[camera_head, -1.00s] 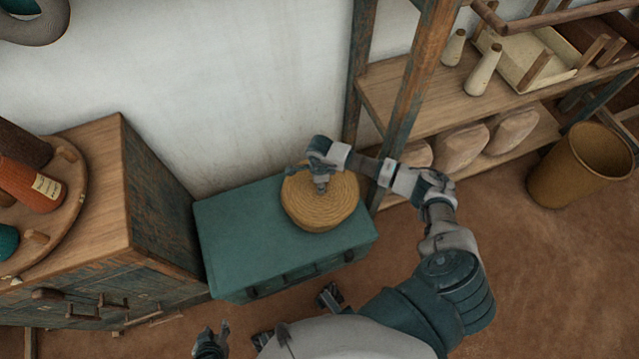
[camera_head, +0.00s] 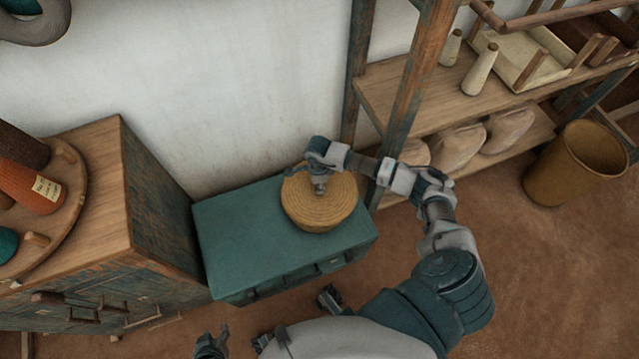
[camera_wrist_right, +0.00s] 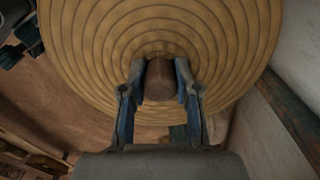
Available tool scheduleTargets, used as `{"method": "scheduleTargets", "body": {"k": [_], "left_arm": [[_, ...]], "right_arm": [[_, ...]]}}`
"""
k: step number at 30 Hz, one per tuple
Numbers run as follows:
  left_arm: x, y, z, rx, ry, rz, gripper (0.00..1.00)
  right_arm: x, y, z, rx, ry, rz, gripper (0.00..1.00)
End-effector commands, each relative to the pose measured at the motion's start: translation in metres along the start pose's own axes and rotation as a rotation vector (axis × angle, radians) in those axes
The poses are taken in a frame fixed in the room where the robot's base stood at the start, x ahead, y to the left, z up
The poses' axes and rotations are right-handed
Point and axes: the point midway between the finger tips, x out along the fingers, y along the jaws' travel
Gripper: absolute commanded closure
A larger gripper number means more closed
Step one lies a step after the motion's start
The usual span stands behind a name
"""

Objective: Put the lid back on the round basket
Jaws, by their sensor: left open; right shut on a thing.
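The round basket (camera_head: 338,214) is tan and coiled, and it stands on a teal chest (camera_head: 235,230) against the wall. The lid (camera_wrist_right: 90,60) is a flat coiled disc with a brown wooden knob (camera_wrist_right: 160,78). My right gripper (camera_head: 319,190) is over the top of the basket. In the right wrist view its two fingers (camera_wrist_right: 160,85) are shut on the knob, one on each side. The lid looks level with the basket top, but I cannot tell whether it is fully seated. My left gripper (camera_head: 212,345) is open and empty at the bottom edge, apart from the chest.
A wooden cabinet (camera_head: 160,200) stands left of the chest, bearing a round tray with thread cones (camera_head: 30,185). A shelf rack (camera_head: 400,105) stands to the right, near my right arm. A tall round bin (camera_head: 560,180) is further right. The chest top left of the basket is clear.

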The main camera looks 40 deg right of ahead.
Motion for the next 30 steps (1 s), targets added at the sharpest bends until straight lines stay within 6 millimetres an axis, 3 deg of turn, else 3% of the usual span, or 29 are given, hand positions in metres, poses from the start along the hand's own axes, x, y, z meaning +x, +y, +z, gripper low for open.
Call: {"method": "scheduleTargets", "body": {"k": [30], "left_arm": [[0.0008,-0.0031,0.0019,0.011,-0.004,-0.006,0.6]], "right_arm": [[0.003,0.0008,0.0017,0.0,-0.002,0.002,1.0]]}}
